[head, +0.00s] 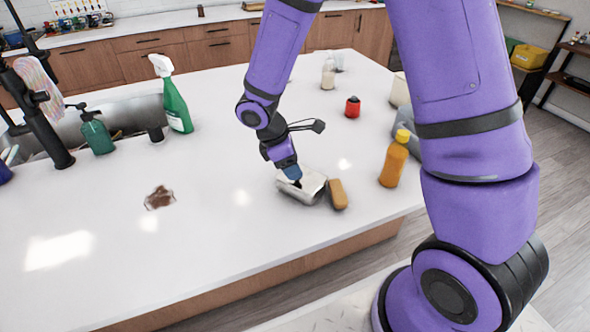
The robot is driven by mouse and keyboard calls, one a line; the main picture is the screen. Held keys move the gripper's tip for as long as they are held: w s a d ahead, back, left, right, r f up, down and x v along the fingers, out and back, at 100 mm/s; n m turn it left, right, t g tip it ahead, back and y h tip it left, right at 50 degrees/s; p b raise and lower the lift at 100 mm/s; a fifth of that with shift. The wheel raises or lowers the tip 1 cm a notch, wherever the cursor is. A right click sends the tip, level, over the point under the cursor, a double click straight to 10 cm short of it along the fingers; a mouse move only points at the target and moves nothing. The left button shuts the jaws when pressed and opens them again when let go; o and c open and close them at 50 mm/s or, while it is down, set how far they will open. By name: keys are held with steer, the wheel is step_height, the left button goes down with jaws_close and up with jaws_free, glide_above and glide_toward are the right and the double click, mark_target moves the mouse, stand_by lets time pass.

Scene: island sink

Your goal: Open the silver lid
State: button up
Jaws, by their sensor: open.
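A small silver box (305,194) sits on the white island counter, near its front edge. The silver lid cannot be told apart from the box's bright top at this size. My gripper (294,180) points down at the top left part of the box, close to or touching it; I cannot tell which. The gripper is open. Its fingertips are small and partly hidden against the box.
A brown sponge-like block (338,194) lies right beside the box. An orange bottle (395,159) and a red container (352,107) stand to the right and behind. A green spray bottle (173,96) stands by the sink.

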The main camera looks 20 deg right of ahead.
steer(key=shift+x, duration=1.3)
steer(key=shift+c, duration=0.2)
jaws_close()
steer(key=shift+w, duration=0.1)
